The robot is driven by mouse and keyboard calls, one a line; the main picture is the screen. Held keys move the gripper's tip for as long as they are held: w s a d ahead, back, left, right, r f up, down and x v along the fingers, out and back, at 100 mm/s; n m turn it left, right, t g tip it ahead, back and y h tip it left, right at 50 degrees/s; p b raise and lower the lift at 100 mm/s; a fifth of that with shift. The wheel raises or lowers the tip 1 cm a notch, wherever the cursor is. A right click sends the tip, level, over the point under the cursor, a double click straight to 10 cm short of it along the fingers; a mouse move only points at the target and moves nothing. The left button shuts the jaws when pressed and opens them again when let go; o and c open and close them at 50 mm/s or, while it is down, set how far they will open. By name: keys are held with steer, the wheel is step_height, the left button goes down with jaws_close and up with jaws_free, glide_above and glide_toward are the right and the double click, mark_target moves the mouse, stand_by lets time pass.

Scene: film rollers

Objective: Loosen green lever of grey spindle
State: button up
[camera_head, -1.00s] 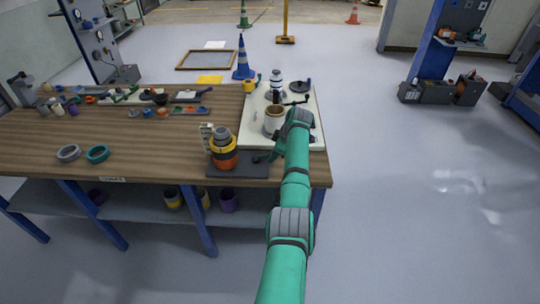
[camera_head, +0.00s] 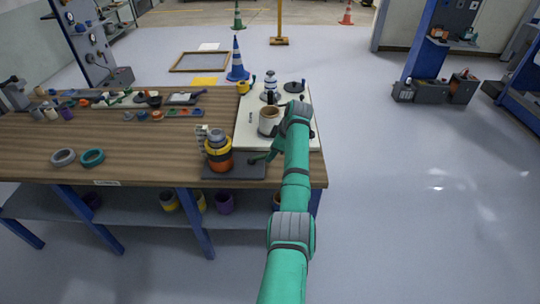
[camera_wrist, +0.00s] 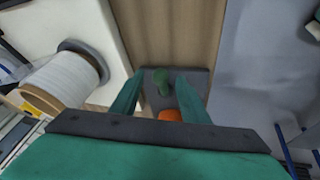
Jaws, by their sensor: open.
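The grey spindle stands upright on a dark base plate (camera_head: 222,172) near the bench's front right corner, with orange and yellow rings (camera_head: 218,155) around it. In the wrist view the green lever (camera_wrist: 160,82) shows as a rounded green end above the dark plate (camera_wrist: 196,88). My gripper (camera_wrist: 161,80) is open, its two teal fingers on either side of the lever with a visible gap each side. Part of the orange ring (camera_wrist: 170,115) shows behind the lever, cut off by my gripper body. In the head view my gripper (camera_head: 268,154) is low at the plate's right end.
The roll is large at left in the wrist view (camera_wrist: 65,80). Grey and teal rings (camera_head: 92,157) lie at left.

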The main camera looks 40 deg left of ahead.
steer(key=v, duration=0.7)
stand_by(0.4)
